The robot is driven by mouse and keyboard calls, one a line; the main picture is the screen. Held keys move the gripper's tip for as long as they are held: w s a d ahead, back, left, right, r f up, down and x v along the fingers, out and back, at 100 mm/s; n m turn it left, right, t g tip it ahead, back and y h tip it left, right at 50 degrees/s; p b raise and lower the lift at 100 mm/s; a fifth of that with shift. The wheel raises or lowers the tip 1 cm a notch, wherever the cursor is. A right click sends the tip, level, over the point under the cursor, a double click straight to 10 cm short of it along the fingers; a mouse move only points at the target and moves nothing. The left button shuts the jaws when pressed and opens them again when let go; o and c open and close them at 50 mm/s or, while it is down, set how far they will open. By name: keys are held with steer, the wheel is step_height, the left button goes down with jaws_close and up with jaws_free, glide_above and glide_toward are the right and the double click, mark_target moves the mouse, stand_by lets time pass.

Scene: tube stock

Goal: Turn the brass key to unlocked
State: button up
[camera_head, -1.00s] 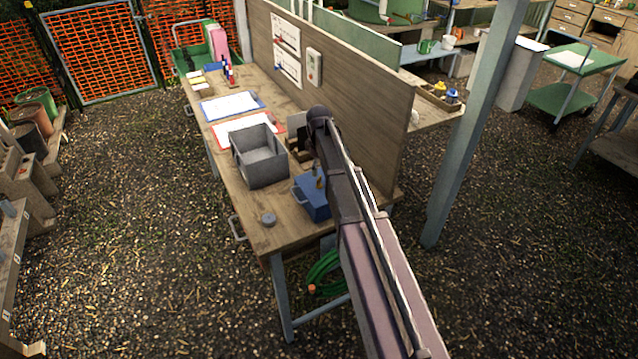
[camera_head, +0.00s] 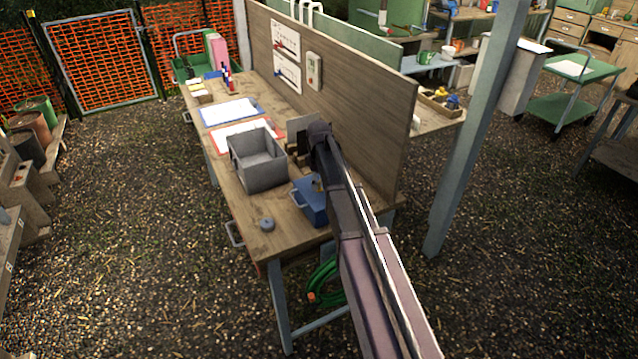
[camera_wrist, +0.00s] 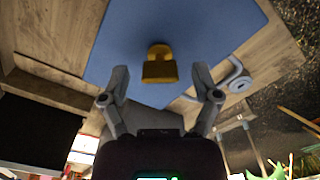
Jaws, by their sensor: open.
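The brass key (camera_wrist: 159,66) shows in the wrist view on the face of a blue box (camera_wrist: 112,45). Its wide bow points toward the camera, and how far it is turned I cannot tell. My gripper (camera_wrist: 155,85) has its two fingers apart, one on either side of the key and a little short of it, with nothing between them. In the head view the blue box (camera_head: 312,207) sits at the near right end of the wooden bench, partly behind my arm. The key and the fingertips are mostly hidden there.
A grey open bin (camera_head: 258,177) stands left of the blue box on the bench (camera_head: 285,238). A small grey round piece (camera_head: 267,224) lies near the front edge. A wooden partition (camera_head: 345,110) rises along the bench's right side. Clipboards (camera_head: 230,110) lie farther back.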

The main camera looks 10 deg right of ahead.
jaws_close()
steer(key=shift+m, duration=0.4)
steer(key=m, duration=0.3)
steer(key=shift+m, duration=1.9)
